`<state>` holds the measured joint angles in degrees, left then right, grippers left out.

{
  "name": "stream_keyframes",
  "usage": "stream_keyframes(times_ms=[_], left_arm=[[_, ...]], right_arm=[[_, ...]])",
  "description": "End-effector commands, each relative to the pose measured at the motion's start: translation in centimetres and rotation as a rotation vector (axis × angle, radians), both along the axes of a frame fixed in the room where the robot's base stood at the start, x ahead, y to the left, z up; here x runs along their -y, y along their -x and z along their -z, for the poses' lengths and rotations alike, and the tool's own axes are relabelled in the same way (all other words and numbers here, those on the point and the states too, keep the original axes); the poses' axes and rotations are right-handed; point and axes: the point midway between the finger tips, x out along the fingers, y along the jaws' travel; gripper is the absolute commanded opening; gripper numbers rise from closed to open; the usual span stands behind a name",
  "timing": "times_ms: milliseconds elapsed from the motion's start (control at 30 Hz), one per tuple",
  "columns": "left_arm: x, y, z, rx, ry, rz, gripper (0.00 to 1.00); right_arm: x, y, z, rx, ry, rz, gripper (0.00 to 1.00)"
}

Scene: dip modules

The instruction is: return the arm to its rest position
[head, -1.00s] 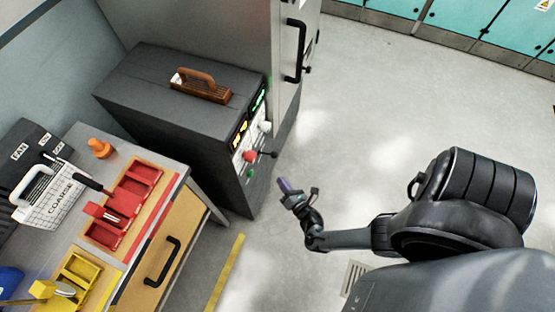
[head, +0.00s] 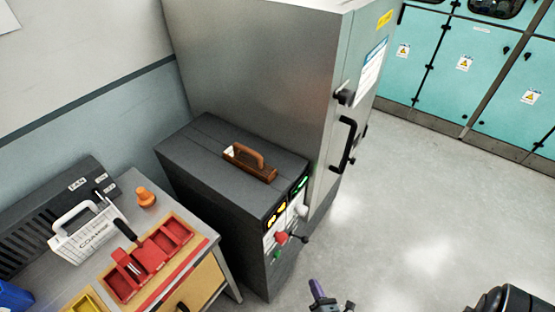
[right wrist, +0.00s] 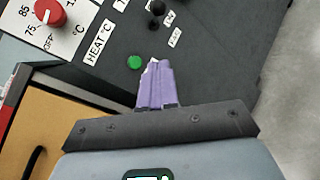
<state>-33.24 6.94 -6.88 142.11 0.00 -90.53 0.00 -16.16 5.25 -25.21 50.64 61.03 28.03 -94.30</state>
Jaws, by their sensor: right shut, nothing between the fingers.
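My right gripper (head: 318,290) shows at the bottom edge of the head view, over the floor in front of the dark control cabinet (head: 222,205). Its purple fingers are together and hold nothing. In the right wrist view the shut fingers (right wrist: 155,84) point toward the cabinet's front panel, below a green button (right wrist: 134,62). I cannot tell how far they are from the panel. Most of my right arm is outside the head view. My left gripper does not show.
A workbench with a red tray (head: 118,283) and a white basket (head: 84,238) stands at the left. A tall grey cabinet (head: 265,80) rises behind. Open floor (head: 420,220) lies at the right.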

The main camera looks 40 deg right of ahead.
Motion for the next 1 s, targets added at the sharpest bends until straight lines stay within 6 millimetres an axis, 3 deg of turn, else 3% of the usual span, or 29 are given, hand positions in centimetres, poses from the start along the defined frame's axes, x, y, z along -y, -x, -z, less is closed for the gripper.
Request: stream_keyframes(times_ms=[200, 367, 567, 667, 800, 1000], left_arm=[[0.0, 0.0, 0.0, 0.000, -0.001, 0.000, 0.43], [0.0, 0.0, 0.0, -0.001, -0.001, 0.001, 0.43], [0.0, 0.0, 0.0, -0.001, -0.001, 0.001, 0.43], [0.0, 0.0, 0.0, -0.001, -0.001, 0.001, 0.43], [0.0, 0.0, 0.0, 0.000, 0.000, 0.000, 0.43], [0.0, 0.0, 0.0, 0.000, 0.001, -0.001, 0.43]], right_arm=[[0.7, 3.2, 0.6, -0.033, -0.004, 0.019, 0.00], [0.4, 1.4, -2.0, 0.035, -0.138, 0.065, 0.00], [-0.6, -2.9, -5.4, 0.077, -0.628, 0.205, 0.00], [-2.1, -5.1, -8.2, 0.072, -0.922, 0.268, 0.00], [-5.2, -7.0, -13.6, 0.017, -1.303, 0.359, 0.00], [-9.2, -5.8, -21.5, -0.120, -1.650, 0.544, 0.00]])
